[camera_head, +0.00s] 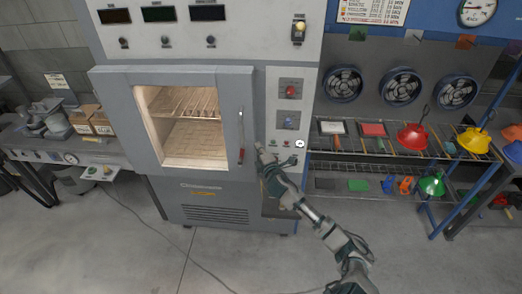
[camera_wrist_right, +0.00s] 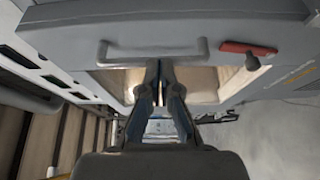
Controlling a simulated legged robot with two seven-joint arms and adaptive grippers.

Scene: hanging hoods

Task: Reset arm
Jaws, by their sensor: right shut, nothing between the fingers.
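My right gripper (camera_head: 262,152) is in front of the grey oven-like cabinet, just right of its door handle (camera_head: 241,137). In the right wrist view its two fingers (camera_wrist_right: 158,68) are together with nothing between them. The door handle (camera_wrist_right: 152,50) shows there as a grey bar beyond the fingertips; I cannot tell whether they touch it. The cabinet door (camera_head: 217,75) has a large window, and a lit chamber with a rack shows through it. My right arm reaches in from the lower right of the head view. My left gripper is in neither view.
Right of the cabinet stands a rack with red (camera_head: 412,137), yellow (camera_head: 473,141) and green (camera_head: 431,184) hoods. Three fans (camera_head: 400,87) are on the wall above. A bench with cardboard boxes (camera_head: 92,119) is at left. The floor (camera_head: 120,240) in front is mostly clear, with a thin cable.

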